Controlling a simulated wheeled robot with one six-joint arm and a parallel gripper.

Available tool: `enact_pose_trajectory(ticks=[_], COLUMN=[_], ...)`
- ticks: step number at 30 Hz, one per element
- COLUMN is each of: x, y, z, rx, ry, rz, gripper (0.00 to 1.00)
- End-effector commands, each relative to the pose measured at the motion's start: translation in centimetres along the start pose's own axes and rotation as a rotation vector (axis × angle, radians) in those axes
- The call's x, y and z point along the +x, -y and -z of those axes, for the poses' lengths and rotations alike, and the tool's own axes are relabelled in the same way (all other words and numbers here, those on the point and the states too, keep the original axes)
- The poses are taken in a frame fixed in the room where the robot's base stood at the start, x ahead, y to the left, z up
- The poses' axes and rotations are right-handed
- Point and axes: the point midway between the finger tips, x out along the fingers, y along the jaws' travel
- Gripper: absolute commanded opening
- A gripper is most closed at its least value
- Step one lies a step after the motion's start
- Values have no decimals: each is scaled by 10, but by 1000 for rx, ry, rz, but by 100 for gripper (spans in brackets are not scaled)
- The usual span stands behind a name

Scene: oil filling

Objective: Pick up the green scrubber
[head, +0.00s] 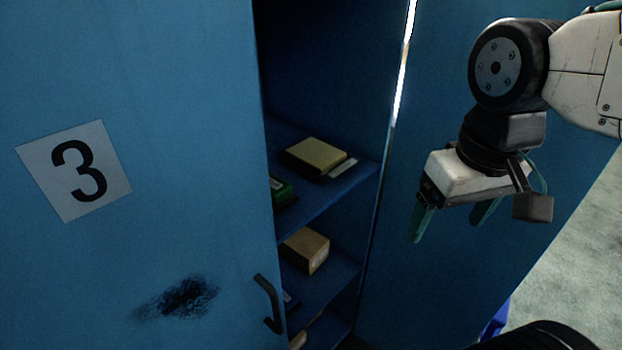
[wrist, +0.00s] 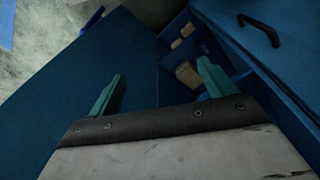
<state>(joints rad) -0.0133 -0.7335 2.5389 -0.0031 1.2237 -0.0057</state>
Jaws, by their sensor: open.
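A green item (head: 281,191), possibly the scrubber, shows on the upper visible shelf in the head view. The left cabinet door hides part of it, so I cannot tell its full shape. My gripper (head: 452,222) is open and empty, with its teal fingers pointing down. It is in front of the right blue door, to the right of the cabinet opening. In the wrist view the fingers of my gripper (wrist: 160,85) are spread apart with nothing between them. I cannot make out the green item in the wrist view.
The left door (head: 200,230), marked 3, partly covers the opening and has a dark handle (head: 269,304). The right door (head: 400,290) stands open. A yellowish block (head: 317,154) lies on the upper shelf (head: 335,188), and a tan box (head: 306,250) sits below.

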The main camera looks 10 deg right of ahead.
Motion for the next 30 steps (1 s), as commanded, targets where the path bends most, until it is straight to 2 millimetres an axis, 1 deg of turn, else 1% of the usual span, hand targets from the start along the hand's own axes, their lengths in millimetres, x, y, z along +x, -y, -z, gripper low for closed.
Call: enact_pose_trajectory(ticks=[2, 5, 6, 8, 9, 11, 12, 14, 15, 18, 21, 24, 27, 30], x=[-4, -10, -11, -11, -10, -6, -2, 5, 12, 28, 42, 51, 58, 66], y=[7, 22, 31, 46, 57, 76, 90, 112, 127, 163, 189, 206, 214, 216], z=[18, 52, 69, 96, 114, 140, 156, 180, 194, 222, 239, 249, 254, 254], rx=[-41, -117, -155, -212, -251, -309, -347, -405, -440, -518, -573, -605, -622, -627], ry=[11, 28, 35, 45, 52, 61, 67, 77, 82, 94, 101, 105, 107, 110], rz=[4, 10, 12, 16, 19, 23, 25, 28, 30, 34, 36, 38, 39, 39], gripper=[87, 87, 87, 87, 87, 87, 87, 87, 87, 87, 87, 87, 87, 87])
